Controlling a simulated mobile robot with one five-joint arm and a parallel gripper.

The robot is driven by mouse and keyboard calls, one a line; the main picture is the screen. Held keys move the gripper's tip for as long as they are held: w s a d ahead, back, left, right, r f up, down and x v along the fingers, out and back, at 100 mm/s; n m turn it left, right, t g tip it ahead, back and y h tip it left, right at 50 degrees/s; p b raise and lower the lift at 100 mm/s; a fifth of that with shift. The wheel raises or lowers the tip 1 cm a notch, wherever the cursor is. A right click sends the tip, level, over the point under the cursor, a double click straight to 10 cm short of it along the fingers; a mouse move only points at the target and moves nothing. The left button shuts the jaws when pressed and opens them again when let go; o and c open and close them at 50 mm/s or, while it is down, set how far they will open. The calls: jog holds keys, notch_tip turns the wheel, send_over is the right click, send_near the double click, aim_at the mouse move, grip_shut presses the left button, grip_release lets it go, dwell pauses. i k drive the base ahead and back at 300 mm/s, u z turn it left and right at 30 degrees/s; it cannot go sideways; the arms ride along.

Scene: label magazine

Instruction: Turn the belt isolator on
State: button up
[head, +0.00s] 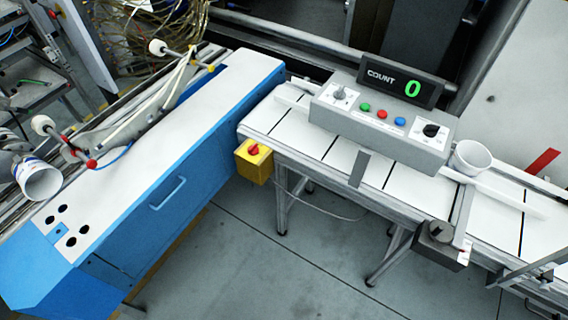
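The belt isolator (254,160) looks to be the yellow box with a red rotary knob (253,150) on its face. It hangs at the near side of the conveyor, by the corner of the blue cabinet. The knob is small in the head view, and I cannot tell which way its handle is turned. The white conveyor belt (289,127) with black cross lines runs from beside the cabinet to the right. My gripper is not in view.
A grey control box (352,113) with several knobs and buttons stands over the belt; its display (400,84) reads COUNT 0. The blue cabinet (160,201) has a protruding handle. A white cup (471,157) stands at right. The floor (251,261) in front is mostly clear.

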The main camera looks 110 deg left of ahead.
aim_at(253, 149)
jog(key=z, duration=0.2)
jog(key=i, duration=2.9)
jog(key=u, duration=5)
jog(key=i, duration=1.7)
